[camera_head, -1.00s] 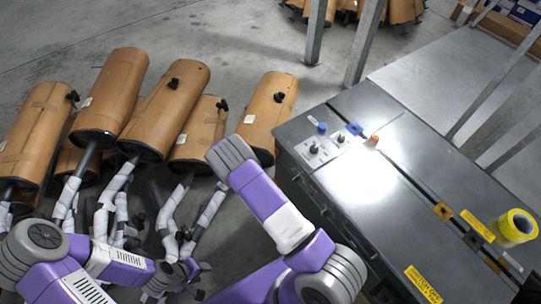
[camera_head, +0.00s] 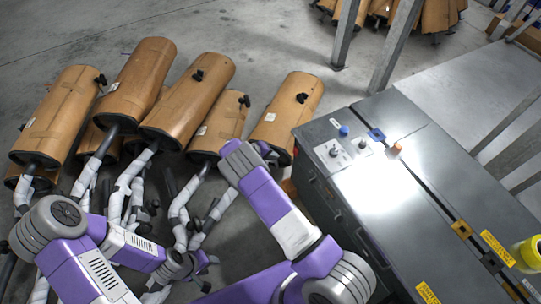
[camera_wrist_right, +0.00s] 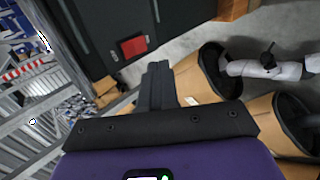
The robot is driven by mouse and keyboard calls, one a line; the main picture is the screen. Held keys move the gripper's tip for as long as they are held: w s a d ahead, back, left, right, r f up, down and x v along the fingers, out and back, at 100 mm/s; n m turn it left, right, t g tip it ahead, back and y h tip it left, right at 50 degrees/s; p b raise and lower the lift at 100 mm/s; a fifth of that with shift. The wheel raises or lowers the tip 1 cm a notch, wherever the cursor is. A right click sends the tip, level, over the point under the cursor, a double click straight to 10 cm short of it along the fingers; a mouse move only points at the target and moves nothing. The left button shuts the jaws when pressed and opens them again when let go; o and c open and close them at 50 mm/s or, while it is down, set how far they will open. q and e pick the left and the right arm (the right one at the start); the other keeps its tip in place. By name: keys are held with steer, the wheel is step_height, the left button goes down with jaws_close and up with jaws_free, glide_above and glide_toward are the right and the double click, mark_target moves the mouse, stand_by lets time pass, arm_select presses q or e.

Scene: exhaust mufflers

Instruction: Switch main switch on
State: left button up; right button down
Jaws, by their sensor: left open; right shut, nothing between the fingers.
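A dark grey cabinet (camera_head: 400,190) stands at the right in the head view. A small control panel with a blue knob (camera_head: 344,130) and black switches (camera_head: 334,152) is on its top near the far left corner. In the right wrist view, a red square part (camera_wrist_right: 134,46) sits on the cabinet's dark side; I cannot tell which part is the main switch. My right gripper (camera_wrist_right: 158,70) is shut and empty, pointing towards the cabinet side, apart from the red part. My left gripper (camera_head: 205,262) is open and empty, low among the muffler pipes, partly hidden by its arm.
Several brown mufflers (camera_head: 190,100) with wrapped pipes lie on the floor left of the cabinet. Metal posts (camera_head: 345,32) stand behind.

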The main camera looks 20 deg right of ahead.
mark_target(296, 151)
steer(key=d+f+b, duration=0.2)
steer(key=d+f, duration=0.2)
steer(key=d, duration=0.4)
steer(key=shift+w+f, duration=0.2)
steer(key=shift+w, duration=0.1)
steer(key=shift+d, duration=0.1)
